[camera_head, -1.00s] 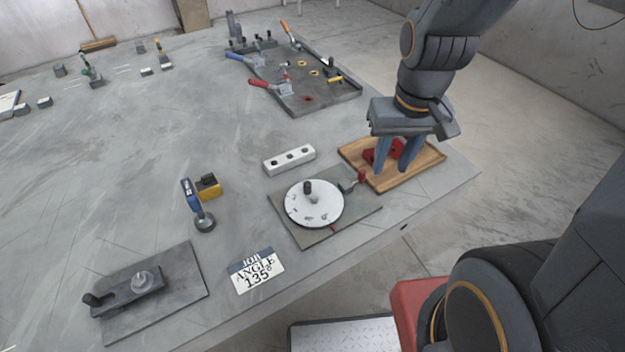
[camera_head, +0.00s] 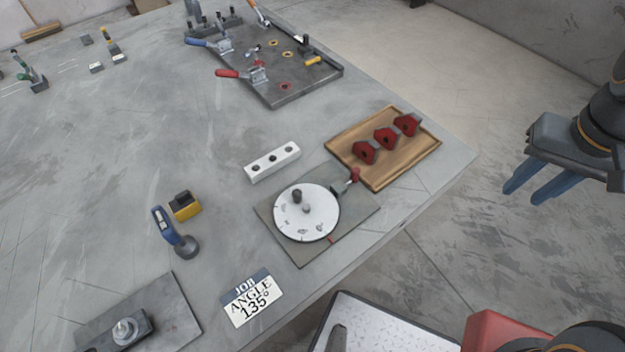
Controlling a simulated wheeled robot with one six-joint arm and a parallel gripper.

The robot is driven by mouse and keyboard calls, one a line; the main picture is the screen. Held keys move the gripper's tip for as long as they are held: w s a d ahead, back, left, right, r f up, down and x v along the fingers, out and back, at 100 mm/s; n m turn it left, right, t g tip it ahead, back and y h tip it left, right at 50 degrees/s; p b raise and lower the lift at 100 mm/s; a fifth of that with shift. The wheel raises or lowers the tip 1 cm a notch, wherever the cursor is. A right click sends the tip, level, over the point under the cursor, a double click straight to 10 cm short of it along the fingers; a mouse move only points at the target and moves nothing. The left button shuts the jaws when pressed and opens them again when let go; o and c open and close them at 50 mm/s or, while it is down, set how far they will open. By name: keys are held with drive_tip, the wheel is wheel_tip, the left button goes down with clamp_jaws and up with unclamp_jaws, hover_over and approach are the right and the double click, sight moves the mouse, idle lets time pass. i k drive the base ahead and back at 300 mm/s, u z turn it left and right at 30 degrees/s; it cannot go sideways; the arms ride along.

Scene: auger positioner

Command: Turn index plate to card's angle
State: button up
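The index plate (camera_head: 318,222) is a white disc with dark marks around its rim and a dark knob (camera_head: 297,196) on its upper left. It sits on a square grey base (camera_head: 358,214). A small lever with a red knob (camera_head: 354,175) is at the base's upper right corner, beside the disc. A small red mark shows at the disc's lower right edge. The job card (camera_head: 252,298) lies on the table and reads "JOB ANGLE 135°". My gripper (camera_head: 526,191) is at the right, out past the table edge, with its blue fingers apart and nothing between them.
A wooden tray (camera_head: 364,178) holds three red blocks, right of the plate. A white block with holes (camera_head: 272,161) lies behind it. A blue-handled tool (camera_head: 172,232) and yellow block (camera_head: 185,205) stand left. A clamp fixture plate (camera_head: 300,88) is at the back.

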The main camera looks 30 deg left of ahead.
sight(306, 213)
drive_tip(key=k, duration=0.6)
drive_tip(key=u, duration=1)
drive_tip(key=i, duration=0.5)
